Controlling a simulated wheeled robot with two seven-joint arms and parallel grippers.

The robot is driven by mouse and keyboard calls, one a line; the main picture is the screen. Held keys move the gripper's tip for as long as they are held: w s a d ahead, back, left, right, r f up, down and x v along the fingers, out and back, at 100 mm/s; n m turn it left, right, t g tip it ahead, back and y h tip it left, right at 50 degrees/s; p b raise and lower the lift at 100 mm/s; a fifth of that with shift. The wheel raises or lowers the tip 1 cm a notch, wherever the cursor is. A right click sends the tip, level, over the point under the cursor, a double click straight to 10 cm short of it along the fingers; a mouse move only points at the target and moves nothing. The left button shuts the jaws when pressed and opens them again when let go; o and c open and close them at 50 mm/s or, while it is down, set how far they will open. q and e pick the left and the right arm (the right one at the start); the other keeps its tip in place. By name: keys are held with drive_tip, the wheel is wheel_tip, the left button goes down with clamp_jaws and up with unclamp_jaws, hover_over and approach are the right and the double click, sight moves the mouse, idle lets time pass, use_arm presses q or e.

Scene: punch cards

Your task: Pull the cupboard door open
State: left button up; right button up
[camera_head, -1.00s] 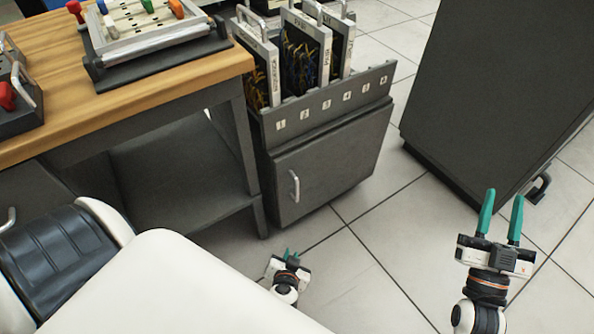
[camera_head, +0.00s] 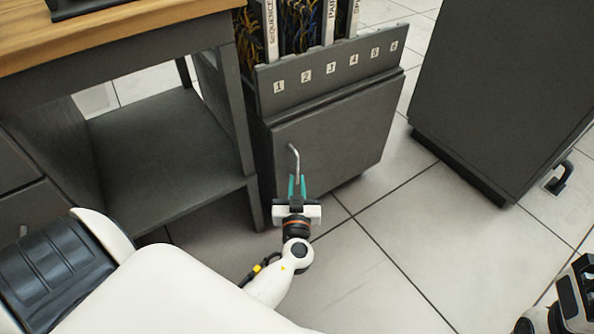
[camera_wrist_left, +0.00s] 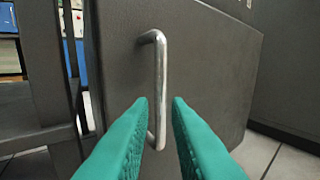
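The cupboard door (camera_head: 340,145) is a dark grey panel below a slotted rack numbered 1 to 6, and it looks shut. Its metal bar handle (camera_head: 294,160) stands upright near the door's left edge. My left gripper (camera_head: 297,183) is at the lower part of the handle. In the left wrist view its green fingers (camera_wrist_left: 160,108) are apart, one on each side of the handle (camera_wrist_left: 160,75), with a gap visible.
A wooden-topped desk (camera_head: 120,35) with a grey lower shelf (camera_head: 165,140) stands left of the cupboard, its leg close to the handle side. A large dark cabinet (camera_head: 490,90) stands on the right. Tiled floor (camera_head: 380,260) in front is clear.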

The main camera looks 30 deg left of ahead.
sight(297, 172)
use_arm(q)
drive_tip(key=x, duration=0.5)
drive_tip(key=shift+w, duration=0.1)
clamp_jaws()
